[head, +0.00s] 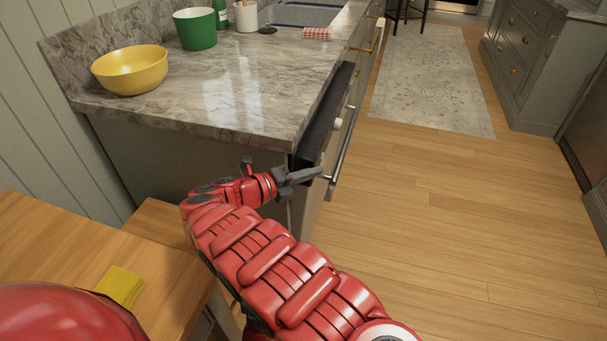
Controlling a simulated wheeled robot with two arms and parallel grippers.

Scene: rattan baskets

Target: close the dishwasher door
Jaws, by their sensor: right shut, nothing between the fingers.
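The dishwasher door (311,207) is at the counter's near right end, seen steeply from above. Its dark top edge (326,112) shows below the countertop and sticks out past it, so the door looks slightly ajar. A metal bar handle (342,151) runs along its front. My right gripper (318,174) is shut and empty at the near top corner of the door, level with the handle's near end. I cannot tell whether it touches the door. The door's lower part is hidden behind my right arm. My left gripper is out of view.
The marble countertop (225,95) holds a yellow bowl (132,70), a green pot (196,29) and a sink (300,13). A wooden table (40,240) with a yellow cloth (120,286) is at lower left. The wooden floor (440,220) at right is clear up to a rug (430,80).

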